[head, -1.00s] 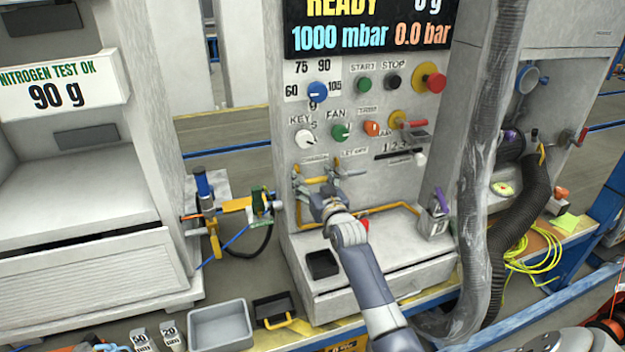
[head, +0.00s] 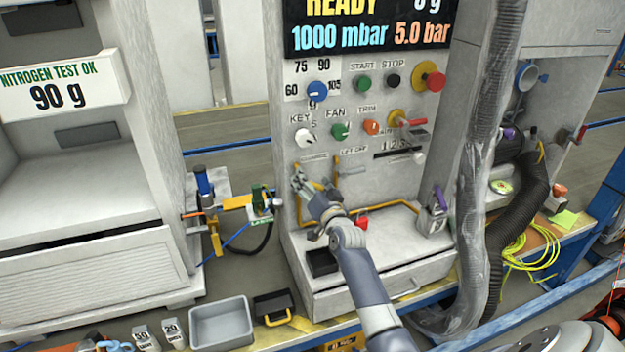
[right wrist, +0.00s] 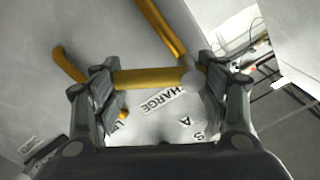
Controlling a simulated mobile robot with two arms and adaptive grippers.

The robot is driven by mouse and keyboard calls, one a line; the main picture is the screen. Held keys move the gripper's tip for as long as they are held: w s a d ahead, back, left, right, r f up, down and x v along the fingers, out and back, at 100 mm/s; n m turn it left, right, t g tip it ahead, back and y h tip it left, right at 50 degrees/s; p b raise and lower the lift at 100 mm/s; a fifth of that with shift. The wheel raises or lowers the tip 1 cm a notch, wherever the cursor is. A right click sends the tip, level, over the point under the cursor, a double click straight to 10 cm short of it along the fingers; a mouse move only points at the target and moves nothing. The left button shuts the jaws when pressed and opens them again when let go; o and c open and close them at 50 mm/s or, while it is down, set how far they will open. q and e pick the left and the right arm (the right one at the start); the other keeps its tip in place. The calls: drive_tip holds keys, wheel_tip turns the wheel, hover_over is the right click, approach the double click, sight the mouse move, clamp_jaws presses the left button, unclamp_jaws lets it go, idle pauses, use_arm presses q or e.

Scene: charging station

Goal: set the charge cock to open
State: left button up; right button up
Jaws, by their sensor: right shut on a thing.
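The charge cock's yellow lever (right wrist: 145,78) lies across between the fingers of my right gripper (right wrist: 158,80) in the right wrist view, with a grey round hub at its right end. The gripper is shut on it. The CHARGE label (right wrist: 165,101) shows just beyond. In the head view my right gripper (head: 303,184) is at the panel, below the CHARGE label (head: 314,158), and hides most of the cock. The display (head: 370,32) reads READY, 1000 mbar and 5.0 bar. My left gripper is not in view.
Yellow pipework (head: 337,182) runs beside the gripper, under the LET OFF label. A red part (head: 361,223) is close to the right of my wrist. Knobs and buttons, such as the white key knob (head: 304,138), sit above. A grey hose (head: 483,170) hangs at the right.

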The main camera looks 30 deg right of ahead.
drive_tip(key=m, duration=0.3)
drive_tip(key=f+m, duration=0.1)
drive_tip(key=m, duration=0.1)
drive_tip(key=shift+w+a+m, duration=0.15)
drive_tip(key=shift+a+m, duration=0.15)
drive_tip(key=shift+a, duration=0.05)
drive_tip(key=m, duration=0.4)
drive_tip(key=a+m, duration=0.1)
drive_tip(key=shift+w+a+f+m, duration=0.1)
drive_tip(key=shift+w+f+m, duration=0.05)
drive_tip(key=shift+f+m, duration=0.25)
drive_tip(key=o, duration=1.5)
drive_tip(key=shift+o, duration=0.2)
drive_tip(key=shift+a, duration=0.1)
drive_tip(key=v, duration=1.2)
drive_tip(key=shift+f, duration=0.1)
